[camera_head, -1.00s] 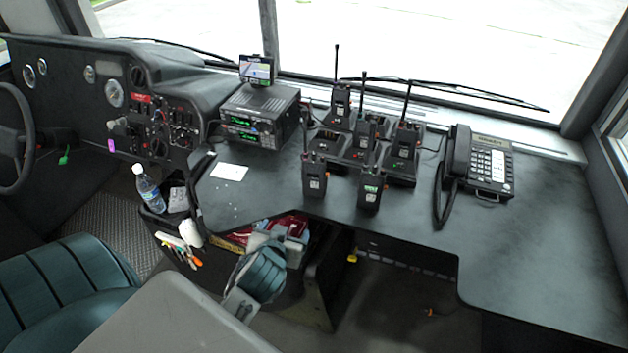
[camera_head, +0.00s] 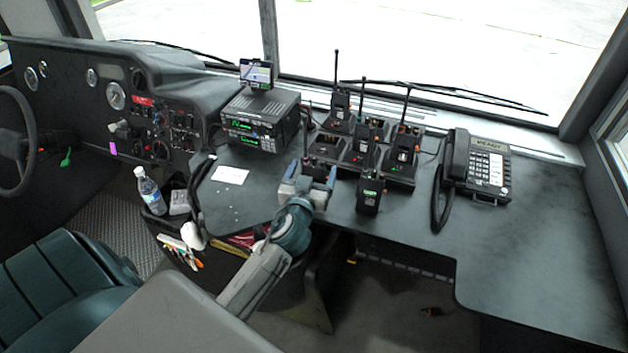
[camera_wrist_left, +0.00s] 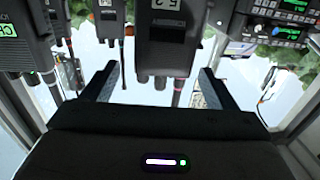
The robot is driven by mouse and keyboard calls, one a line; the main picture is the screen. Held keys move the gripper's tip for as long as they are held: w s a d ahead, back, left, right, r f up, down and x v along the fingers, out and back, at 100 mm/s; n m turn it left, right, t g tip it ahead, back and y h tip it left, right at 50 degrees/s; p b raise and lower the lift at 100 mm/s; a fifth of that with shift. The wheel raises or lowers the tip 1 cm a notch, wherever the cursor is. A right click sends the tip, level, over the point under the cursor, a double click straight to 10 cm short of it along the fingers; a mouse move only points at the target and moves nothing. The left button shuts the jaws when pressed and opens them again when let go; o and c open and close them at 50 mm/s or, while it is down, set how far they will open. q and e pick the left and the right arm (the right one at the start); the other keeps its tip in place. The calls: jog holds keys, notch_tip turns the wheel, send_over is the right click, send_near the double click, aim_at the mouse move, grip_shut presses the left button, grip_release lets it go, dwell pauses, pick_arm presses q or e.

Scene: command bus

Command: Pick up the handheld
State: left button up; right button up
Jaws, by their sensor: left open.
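A black handheld (camera_head: 307,145) with a thin antenna stands at the front left of the desk's radio group, its lower part hidden behind my left gripper (camera_head: 311,178). In the left wrist view the handheld's dark body (camera_wrist_left: 166,45) appears upside down, centred between the two fingers of my left gripper (camera_wrist_left: 157,82). The fingers are open, with visible gaps on both sides of it. A second handheld (camera_head: 369,193) stands to its right at the desk edge. More handhelds stand behind, among them ones at the back (camera_head: 339,108) and right (camera_head: 404,147). My right gripper is not in view.
The multi-slot charger (camera_head: 354,158) sits behind the front handhelds. A radio unit (camera_head: 262,118) with a small screen (camera_head: 256,73) stands at the left, a desk phone (camera_head: 480,168) at the right. A white card (camera_head: 230,175) lies flat. The desk's right part is clear.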

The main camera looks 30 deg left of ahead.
pick_arm(q)
jog(key=x, duration=0.1)
jog(key=p+x, duration=0.1)
jog(key=x, duration=0.2)
jog(key=shift+w+a+f+p, duration=0.15)
jog(key=shift+a+f+p, duration=0.1)
jog(key=shift+p, duration=0.15)
jog(key=shift+w+f, duration=0.1)
jog(key=shift+w, duration=0.1)
jog(key=shift+c, duration=0.9)
jog(key=c, duration=1.3)
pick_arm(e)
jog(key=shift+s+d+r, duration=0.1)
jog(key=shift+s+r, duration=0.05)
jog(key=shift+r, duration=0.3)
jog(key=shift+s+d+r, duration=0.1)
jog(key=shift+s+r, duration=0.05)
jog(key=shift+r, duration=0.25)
pick_arm(q)
jog(key=shift+c, duration=0.2)
